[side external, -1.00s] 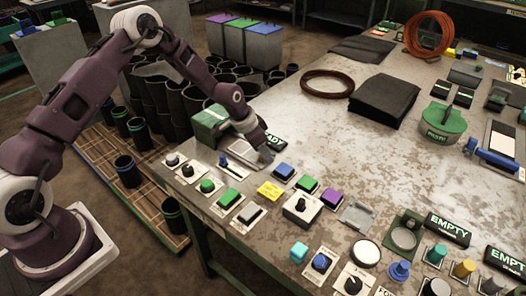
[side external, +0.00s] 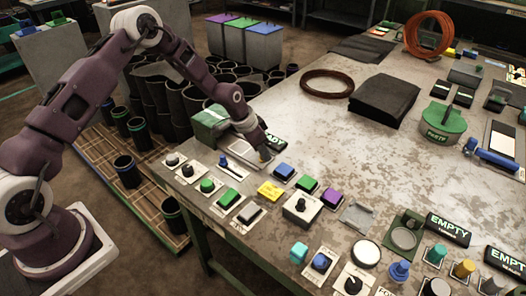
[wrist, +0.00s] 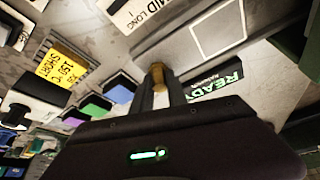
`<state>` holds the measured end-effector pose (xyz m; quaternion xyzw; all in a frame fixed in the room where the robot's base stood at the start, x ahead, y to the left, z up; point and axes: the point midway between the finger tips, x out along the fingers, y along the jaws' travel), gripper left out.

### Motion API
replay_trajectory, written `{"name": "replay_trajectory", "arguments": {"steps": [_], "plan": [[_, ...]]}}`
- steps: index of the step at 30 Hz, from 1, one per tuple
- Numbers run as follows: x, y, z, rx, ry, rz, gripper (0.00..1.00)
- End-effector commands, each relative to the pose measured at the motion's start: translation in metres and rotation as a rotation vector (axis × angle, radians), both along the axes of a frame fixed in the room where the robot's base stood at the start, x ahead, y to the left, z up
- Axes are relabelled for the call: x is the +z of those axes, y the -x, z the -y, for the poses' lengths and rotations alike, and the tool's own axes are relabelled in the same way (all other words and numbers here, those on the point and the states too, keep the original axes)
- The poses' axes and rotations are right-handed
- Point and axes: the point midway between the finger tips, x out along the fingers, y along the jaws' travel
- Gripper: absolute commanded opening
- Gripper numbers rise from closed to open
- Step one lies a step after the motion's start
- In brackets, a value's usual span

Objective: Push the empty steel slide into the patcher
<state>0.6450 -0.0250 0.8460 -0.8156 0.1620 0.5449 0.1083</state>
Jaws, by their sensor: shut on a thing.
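My gripper (side external: 262,152) is low over the near left part of the table, beside a dark READY sign (side external: 275,143). In the wrist view my gripper (wrist: 158,88) has its fingers shut on a small brass-coloured knob (wrist: 158,71). A grey plate with a pale outlined square (wrist: 215,35) lies just beyond the fingers; I cannot tell whether the knob is fixed to it or whether it is the steel slide. A green box-shaped unit (side external: 209,124) stands behind my gripper, partly hidden by the arm; it may be the patcher.
Several buttons and knobs line the near edge, including a blue button (side external: 284,171) and a yellow label block (side external: 270,191). A black stack of sheets (side external: 384,101) and a brown coil (side external: 327,83) lie farther back. The table's middle is clear.

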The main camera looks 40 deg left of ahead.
Motion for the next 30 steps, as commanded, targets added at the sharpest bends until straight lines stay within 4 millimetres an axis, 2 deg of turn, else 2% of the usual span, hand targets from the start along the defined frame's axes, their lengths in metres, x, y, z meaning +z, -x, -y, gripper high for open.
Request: {"name": "replay_trajectory", "arguments": {"steps": [25, 28, 30], "plan": [[0.001, 0.0, 0.0, 0.0, 0.0, 0.0, 0.0], [0.001, 0.0, -0.011, 0.002, 0.0, 0.0, 0.0], [0.0, 0.0, -0.027, 0.006, 0.001, -0.001, 0.0]]}}
